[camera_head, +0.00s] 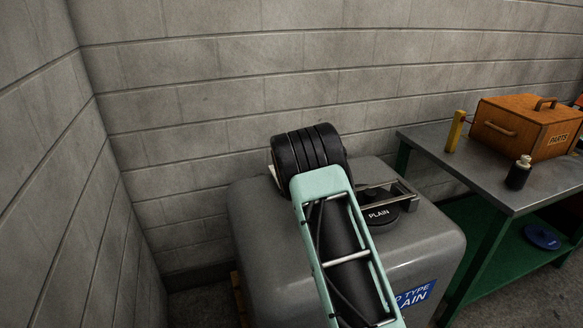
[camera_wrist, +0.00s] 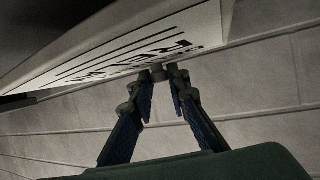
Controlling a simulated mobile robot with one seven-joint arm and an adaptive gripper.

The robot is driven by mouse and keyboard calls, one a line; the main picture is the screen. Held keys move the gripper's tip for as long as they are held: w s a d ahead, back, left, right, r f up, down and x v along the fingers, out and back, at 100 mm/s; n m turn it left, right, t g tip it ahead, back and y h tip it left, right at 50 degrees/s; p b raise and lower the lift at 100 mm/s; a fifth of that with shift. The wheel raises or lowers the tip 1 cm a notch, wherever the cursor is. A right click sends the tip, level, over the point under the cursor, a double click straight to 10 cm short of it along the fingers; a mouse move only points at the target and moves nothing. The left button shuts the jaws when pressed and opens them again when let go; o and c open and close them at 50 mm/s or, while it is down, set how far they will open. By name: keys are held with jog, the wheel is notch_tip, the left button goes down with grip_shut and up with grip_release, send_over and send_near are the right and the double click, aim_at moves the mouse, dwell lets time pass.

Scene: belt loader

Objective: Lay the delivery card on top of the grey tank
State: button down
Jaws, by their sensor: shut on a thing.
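The grey tank (camera_head: 262,245) stands against the block wall in the head view, with a blue label on its front. My mint-green arm crosses in front of it and hides much of its top. In the wrist view, my gripper (camera_wrist: 163,73) is shut on the delivery card (camera_wrist: 125,50), a white card with black lines and lettering. The card is tilted across the top of that view. In the head view a thin white edge, perhaps the card, shows left of my black wrist joint; my gripper is hidden there. I cannot tell the card's height above the tank.
To the right, a workbench (camera_head: 470,182) bears an orange PARTS box (camera_head: 522,122), a dark bottle (camera_head: 518,175) and a yellow post (camera_head: 456,130).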

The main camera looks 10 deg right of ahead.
jog(key=shift+d+f, duration=0.15)
jog(key=shift+f, duration=1)
jog(key=shift+f+b, duration=0.25)
jog(key=shift+b, duration=0.15)
jog(key=c, duration=1.8)
grip_release()
jog(key=shift+r, duration=0.1)
jog(key=shift+c, duration=0.2)
jog(key=shift+s+r+p, duration=0.15)
jog(key=shift+r+p, duration=0.05)
jog(key=shift+p, duration=0.15)
jog(key=shift+p+v, duration=0.55)
jog(key=shift+v, duration=3.05)
